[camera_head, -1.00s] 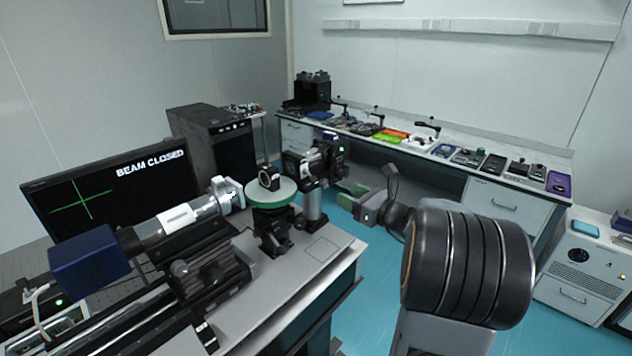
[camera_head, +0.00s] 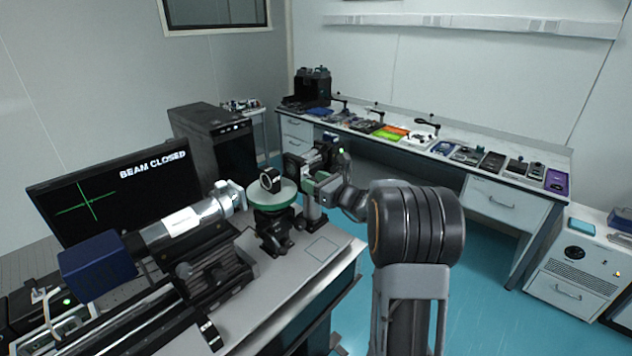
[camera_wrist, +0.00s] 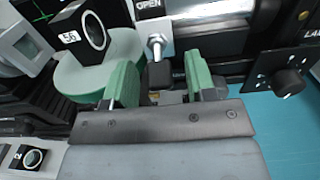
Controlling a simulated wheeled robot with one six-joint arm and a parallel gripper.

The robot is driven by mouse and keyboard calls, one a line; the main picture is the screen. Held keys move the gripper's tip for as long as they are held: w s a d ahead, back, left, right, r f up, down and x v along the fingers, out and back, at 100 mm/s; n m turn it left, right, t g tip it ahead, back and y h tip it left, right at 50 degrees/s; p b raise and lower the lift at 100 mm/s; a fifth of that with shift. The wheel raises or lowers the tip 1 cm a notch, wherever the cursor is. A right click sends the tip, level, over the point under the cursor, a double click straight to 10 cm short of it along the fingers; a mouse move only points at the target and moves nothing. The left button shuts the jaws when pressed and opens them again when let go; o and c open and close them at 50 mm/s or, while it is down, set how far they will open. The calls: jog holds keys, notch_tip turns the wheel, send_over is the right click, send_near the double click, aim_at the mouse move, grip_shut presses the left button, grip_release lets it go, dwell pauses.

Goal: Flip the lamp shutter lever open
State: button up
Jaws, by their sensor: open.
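The lamp unit (camera_head: 325,156) stands at the far end of the near optical table. In the head view my gripper (camera_head: 313,187) is at the lamp unit and partly hidden by my arm.
A green-rimmed round stage (camera_head: 287,193) with a black mount marked 56 (camera_wrist: 92,31) is close left of the fingers. A black knob (camera_wrist: 290,82) is on the right. The monitor (camera_head: 115,195) reads BEAM CLOSED. Open floor (camera_head: 490,290) lies right of the table.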

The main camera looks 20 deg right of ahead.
jog(key=c, duration=0.9)
jog(key=shift+r, duration=0.1)
